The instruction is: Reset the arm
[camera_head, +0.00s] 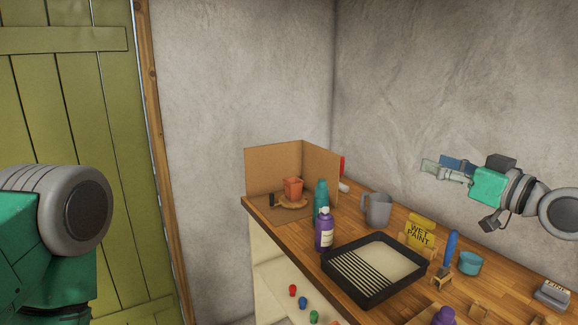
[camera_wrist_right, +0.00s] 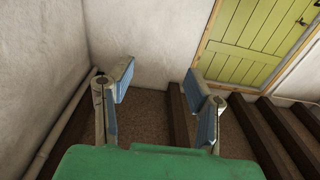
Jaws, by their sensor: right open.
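My right gripper (camera_head: 448,167) is raised above the wooden workbench at the right side of the head view, pointing left. In the right wrist view, its two blue-padded fingers (camera_wrist_right: 161,88) stand wide apart with nothing between them. No object touches it. A green and grey part of my own body fills the lower left of the head view. My left gripper is not in view.
The workbench (camera_head: 290,229) holds a black paint tray (camera_head: 336,273), purple bottle (camera_head: 324,234), grey jug (camera_head: 377,209), yellow "wet paint" sign (camera_head: 419,232) and cardboard screen (camera_head: 272,168). The wrist view shows steps (camera_wrist_right: 262,137) and a green door (camera_wrist_right: 255,45).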

